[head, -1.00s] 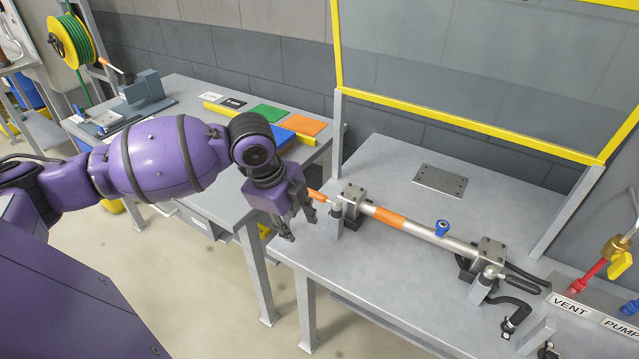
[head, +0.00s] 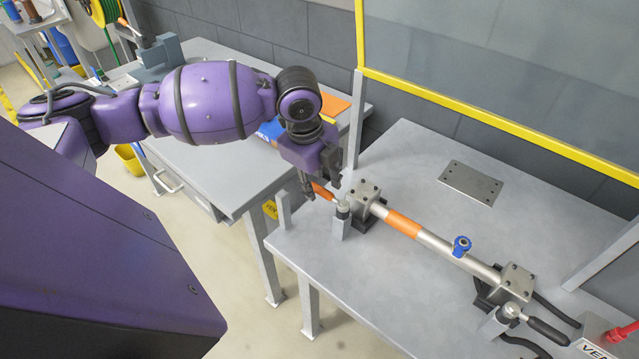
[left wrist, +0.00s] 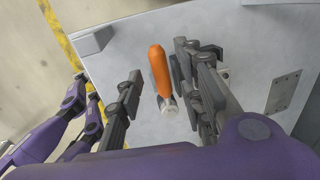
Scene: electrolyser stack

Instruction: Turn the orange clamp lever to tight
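The orange clamp lever (head: 322,190) sticks out from a small upright clamp post (head: 342,218) at the left end of the pipe (head: 438,243). In the left wrist view the lever (left wrist: 158,70) lies between the spread fingers. It appears nearer the right-hand finger, and I cannot tell whether it touches. My left gripper (head: 321,178) is open at the lever; the left wrist view shows its two fingers (left wrist: 160,84) apart. The fingers partly hide the lever in the head view. My right gripper is not in view.
The pipe has an orange band and a blue valve (head: 461,246). Metal blocks hold it on the grey bench (head: 400,300). A second lever with a black handle (head: 546,329) is at the right end. A yellow-framed screen (head: 480,110) stands behind. A second table (head: 215,175) is left.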

